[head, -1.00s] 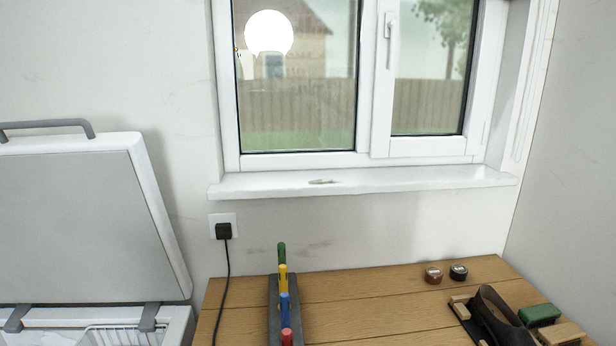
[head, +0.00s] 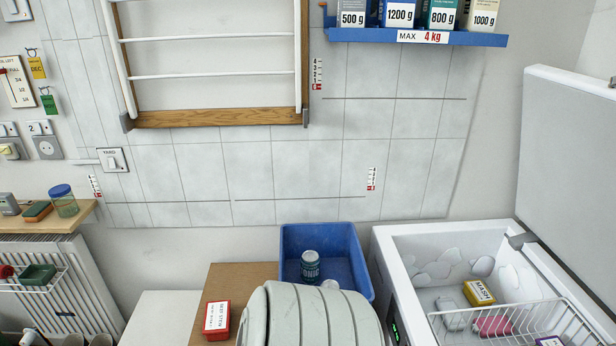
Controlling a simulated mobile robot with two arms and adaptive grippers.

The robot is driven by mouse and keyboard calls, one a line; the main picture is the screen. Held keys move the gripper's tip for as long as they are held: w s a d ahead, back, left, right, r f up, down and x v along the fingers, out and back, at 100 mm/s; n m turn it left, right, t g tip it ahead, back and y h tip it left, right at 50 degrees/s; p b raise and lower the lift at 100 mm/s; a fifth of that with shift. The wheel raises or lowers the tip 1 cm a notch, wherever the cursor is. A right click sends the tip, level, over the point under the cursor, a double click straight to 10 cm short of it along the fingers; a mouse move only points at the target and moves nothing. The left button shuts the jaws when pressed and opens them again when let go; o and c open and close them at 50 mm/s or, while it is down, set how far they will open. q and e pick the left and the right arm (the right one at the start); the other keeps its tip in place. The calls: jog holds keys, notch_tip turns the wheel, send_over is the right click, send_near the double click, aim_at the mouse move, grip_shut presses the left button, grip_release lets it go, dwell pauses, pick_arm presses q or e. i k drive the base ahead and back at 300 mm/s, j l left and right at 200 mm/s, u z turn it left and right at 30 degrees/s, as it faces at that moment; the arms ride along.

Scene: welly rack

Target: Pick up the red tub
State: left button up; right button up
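A small red tub (head: 217,320) with a white, printed label stands near the bottom of the head view, on a brown surface (head: 232,279). It is left of the blue bin and of a large pale rounded shape. Its lower part is close to the bottom edge of the picture. Neither of my grippers is in view.
The large pale rounded shape (head: 312,318) is close in front. A blue bin (head: 360,270) holds a dark jar (head: 310,265). An open freezer (head: 400,285) at right contains a yellow tub (head: 479,293) and a wire basket (head: 520,322). A shelf (head: 55,221) is at left.

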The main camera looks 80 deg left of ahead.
aim_at(217, 325)
jog(key=u, duration=3.45)
